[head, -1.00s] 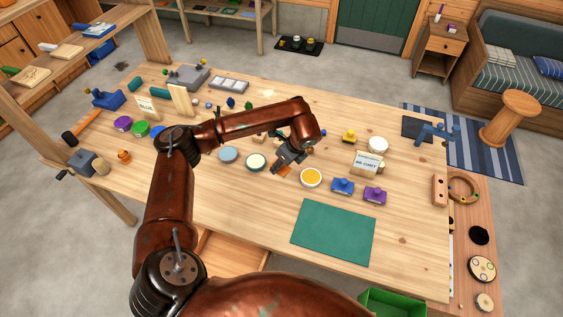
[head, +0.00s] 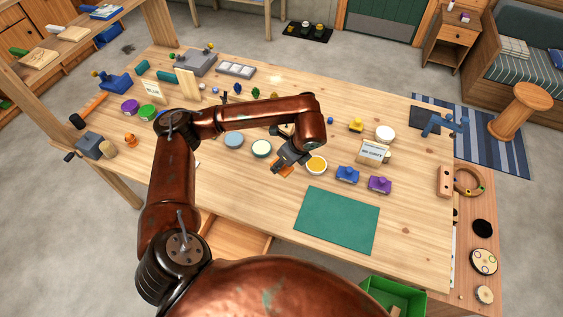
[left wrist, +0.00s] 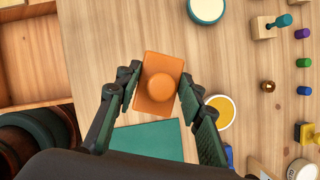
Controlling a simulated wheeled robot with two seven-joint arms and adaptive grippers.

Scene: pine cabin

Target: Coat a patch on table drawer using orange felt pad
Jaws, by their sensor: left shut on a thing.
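My left gripper (head: 284,163) is shut on the orange felt pad (left wrist: 150,98), a square orange block with a round knob on top. Its two fingers (left wrist: 160,80) flank the pad in the left wrist view. In the head view the pad (head: 282,170) shows as an orange patch under the gripper, beside the yellow-orange dish (head: 316,164). Whether it touches the tabletop (head: 250,190) I cannot tell. The table drawer (head: 236,236) stands pulled out at the table's front, partly hidden by my arm; it also shows at left in the wrist view (left wrist: 30,60). My right gripper is not in view.
A green mat (head: 337,219) lies right of the drawer. Blue (head: 347,174) and purple (head: 380,184) knobbed blocks stand right of the dish. Round pale tins (head: 261,148) lie behind the gripper. A green bin (head: 393,296) stands below the table's front edge.

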